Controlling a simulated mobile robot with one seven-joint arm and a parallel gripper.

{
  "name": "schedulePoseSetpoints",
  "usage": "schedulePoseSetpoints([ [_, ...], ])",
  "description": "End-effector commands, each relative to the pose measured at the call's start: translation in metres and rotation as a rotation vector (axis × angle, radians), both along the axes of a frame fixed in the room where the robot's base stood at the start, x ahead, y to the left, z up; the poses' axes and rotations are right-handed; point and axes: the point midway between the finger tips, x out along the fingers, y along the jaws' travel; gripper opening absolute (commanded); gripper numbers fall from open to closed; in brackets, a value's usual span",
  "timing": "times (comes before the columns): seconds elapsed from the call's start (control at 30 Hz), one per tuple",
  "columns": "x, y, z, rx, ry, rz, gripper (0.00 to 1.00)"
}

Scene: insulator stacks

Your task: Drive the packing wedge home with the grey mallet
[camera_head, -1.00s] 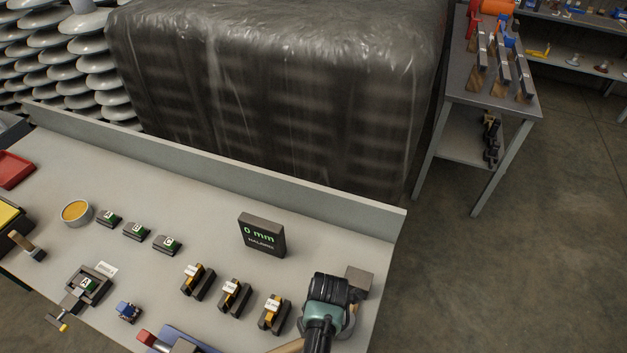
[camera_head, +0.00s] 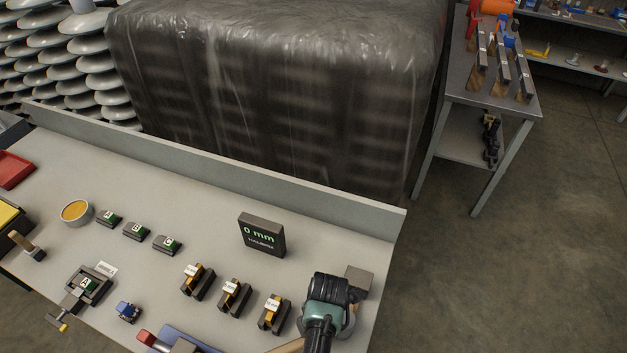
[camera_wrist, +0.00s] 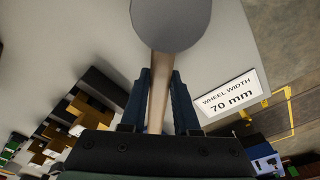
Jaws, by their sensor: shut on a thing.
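My gripper (camera_head: 327,290) is at the front right of the bench. In the wrist view its dark blue fingers (camera_wrist: 160,90) are shut on the pale wooden handle (camera_wrist: 158,95) of the grey mallet, whose round head (camera_wrist: 172,20) is beyond the fingertips. In the head view the mallet's grey head (camera_head: 359,278) shows right of my gripper. Left of the gripper are three dark slotted blocks with yellowish wedge-like pieces and white labels: left (camera_head: 193,276), middle (camera_head: 232,293), right (camera_head: 273,309). I cannot tell which is the packing wedge.
A dark display (camera_head: 262,234) reads 0 mm. Blocks marked A, B and C (camera_head: 167,243) stand in a row, with a round tin (camera_head: 76,211) to their left. A small vise (camera_head: 85,287) holds another A block. A raised ledge (camera_head: 220,165) bounds the bench's back.

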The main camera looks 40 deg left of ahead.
Motion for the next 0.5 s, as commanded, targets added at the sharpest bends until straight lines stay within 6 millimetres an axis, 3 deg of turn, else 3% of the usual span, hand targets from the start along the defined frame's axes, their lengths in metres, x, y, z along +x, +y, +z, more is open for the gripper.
schedulePoseSetpoints([
  [0.17,0.002,0.0,0.003,0.002,-0.009,0.0,0.0],
  [0.5,-0.018,-0.005,0.004,0.001,-0.003,0.001,0.0],
])
